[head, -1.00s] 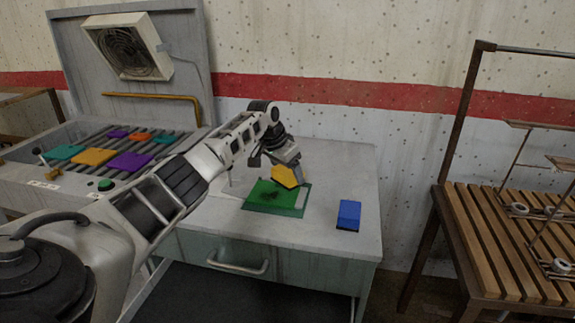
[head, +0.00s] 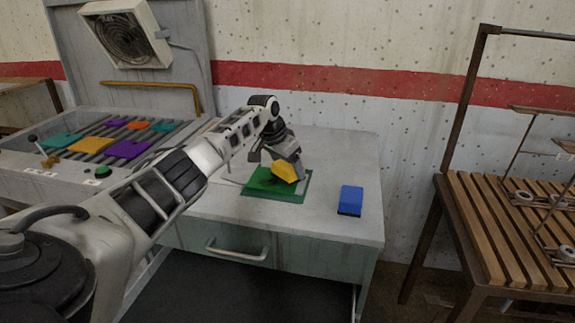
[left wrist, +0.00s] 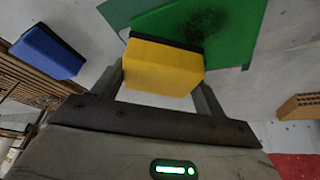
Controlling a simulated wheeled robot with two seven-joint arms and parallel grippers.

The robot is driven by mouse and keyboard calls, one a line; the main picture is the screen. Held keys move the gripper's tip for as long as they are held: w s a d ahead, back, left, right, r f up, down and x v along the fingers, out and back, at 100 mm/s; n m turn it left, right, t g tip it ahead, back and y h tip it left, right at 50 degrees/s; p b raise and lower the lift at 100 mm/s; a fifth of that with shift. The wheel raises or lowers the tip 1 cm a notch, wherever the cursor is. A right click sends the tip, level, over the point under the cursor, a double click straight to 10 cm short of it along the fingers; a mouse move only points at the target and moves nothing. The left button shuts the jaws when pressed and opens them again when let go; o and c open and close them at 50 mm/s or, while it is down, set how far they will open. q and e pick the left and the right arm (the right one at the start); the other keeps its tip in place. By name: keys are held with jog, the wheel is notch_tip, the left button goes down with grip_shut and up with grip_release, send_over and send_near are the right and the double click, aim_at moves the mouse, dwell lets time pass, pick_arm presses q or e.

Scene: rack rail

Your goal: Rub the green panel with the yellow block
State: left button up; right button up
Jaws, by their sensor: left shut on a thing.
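The green panel (head: 262,187) lies flat on the grey cabinet top in the head view. It also shows in the left wrist view (left wrist: 238,30), with a dark smudge on it. My left gripper (head: 282,162) is over the panel's right part and shut on the yellow block (head: 285,172). In the left wrist view the yellow block (left wrist: 163,68) sits between the two fingers, its dark underside edge towards the panel. The block is at or just above the panel; I cannot tell whether they touch. My right gripper is not in view.
A blue block (head: 350,200) stands on the cabinet top (head: 325,225) to the right of the panel. A machine with rollers and coloured plates (head: 92,145) is at the left. A slatted wooden bench (head: 490,220) is at the right.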

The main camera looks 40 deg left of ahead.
pick_arm(q)
jog(key=shift+f+b, duration=0.35)
jog(key=shift+f, duration=0.6)
